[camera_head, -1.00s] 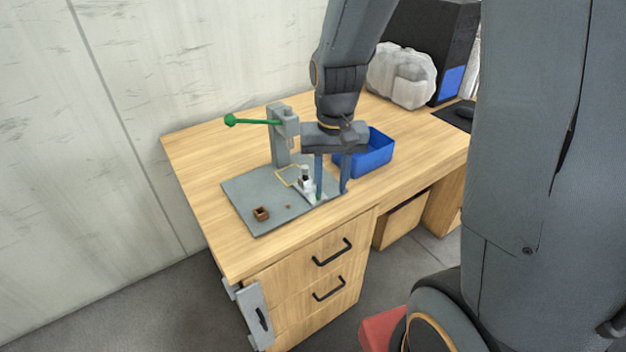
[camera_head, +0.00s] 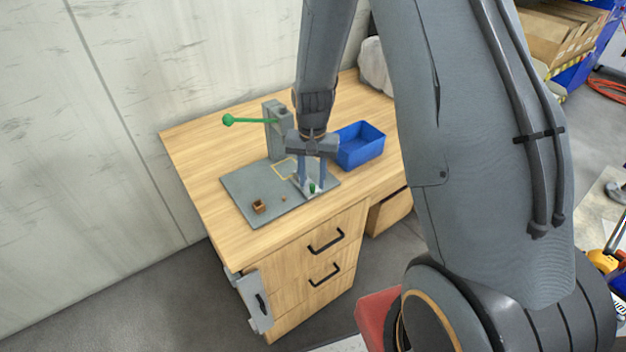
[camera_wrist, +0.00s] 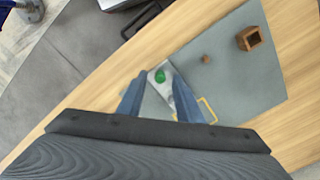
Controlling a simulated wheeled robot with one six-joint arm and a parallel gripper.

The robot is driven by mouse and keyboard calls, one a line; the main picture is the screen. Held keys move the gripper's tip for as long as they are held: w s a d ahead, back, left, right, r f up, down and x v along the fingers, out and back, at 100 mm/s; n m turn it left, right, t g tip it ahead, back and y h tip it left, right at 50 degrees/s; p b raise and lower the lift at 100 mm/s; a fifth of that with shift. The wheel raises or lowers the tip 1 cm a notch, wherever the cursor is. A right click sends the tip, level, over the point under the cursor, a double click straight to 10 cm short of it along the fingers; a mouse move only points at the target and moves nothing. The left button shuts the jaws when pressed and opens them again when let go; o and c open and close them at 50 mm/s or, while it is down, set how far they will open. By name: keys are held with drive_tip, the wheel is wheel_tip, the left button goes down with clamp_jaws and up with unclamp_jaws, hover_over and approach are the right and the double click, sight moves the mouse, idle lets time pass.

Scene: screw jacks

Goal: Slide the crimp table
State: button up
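The crimp table appears to be the small light metal plate (camera_wrist: 166,92) with a green knob (camera_wrist: 160,76), on the grey base plate (camera_wrist: 235,80) of the press. In the head view the green knob (camera_head: 312,188) shows low between my fingers, near the base plate's right corner. My gripper (camera_head: 312,184) points down over it. In the wrist view my gripper (camera_wrist: 159,76) is open, one blue finger on each side of the knob with gaps visible. Contact and height above the plate cannot be told. The gripper hides part of the light metal piece.
The press column (camera_head: 277,130) with its green-balled lever (camera_head: 228,120) stands close behind, left of my gripper. A small brown box (camera_head: 259,206) sits at the base plate's front. A yellow square outline (camera_wrist: 207,108) marks the plate. A blue bin (camera_head: 360,145) stands right.

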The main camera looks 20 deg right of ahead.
drive_tip(key=shift+f, duration=0.7)
drive_tip(key=shift+c, duration=0.4)
clamp_jaws()
drive_tip(key=w, duration=0.2)
drive_tip(key=w+a+b, duration=0.1)
drive_tip(key=w, duration=0.1)
drive_tip(key=shift+a, duration=0.15)
drive_tip(key=shift+o, duration=0.4)
unclamp_jaws()
drive_tip(key=shift+s, duration=0.1)
drive_tip(key=shift+r, duration=0.1)
wheel_tip(320, 180, up, 8)
drive_tip(key=b, duration=0.1)
drive_tip(key=shift+b, duration=0.3)
